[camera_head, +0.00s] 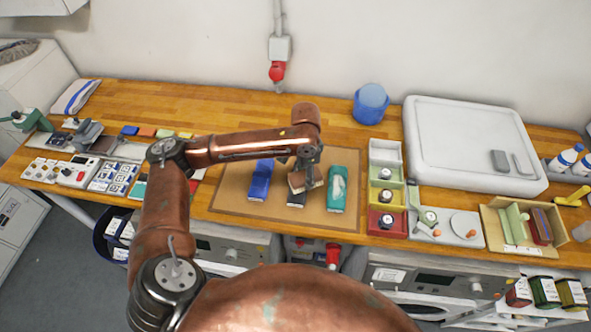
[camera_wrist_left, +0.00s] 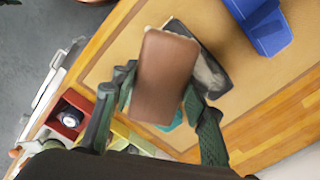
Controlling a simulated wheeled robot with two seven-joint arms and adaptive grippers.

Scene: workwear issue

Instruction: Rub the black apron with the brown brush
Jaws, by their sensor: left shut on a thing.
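The brown brush (camera_head: 309,181) is in my left gripper (camera_head: 305,175), which is shut on it. In the left wrist view the brush's smooth brown back (camera_wrist_left: 166,75) shows between the green fingers of the gripper (camera_wrist_left: 160,92). The black apron (camera_head: 297,199) lies folded on the tan mat (camera_head: 232,203), between a blue and a green folded garment. The brush is over the black apron and hides much of it; the apron also shows in the left wrist view (camera_wrist_left: 208,75). I cannot tell whether they touch. My right gripper is not in view.
The blue garment (camera_head: 261,180) and the green one (camera_head: 337,188) lie close on either side. Coloured bins (camera_head: 385,172) stand right of the mat, with a large white tray (camera_head: 465,140) beyond. A blue bucket (camera_head: 371,104) stands behind. The mat's left part is clear.

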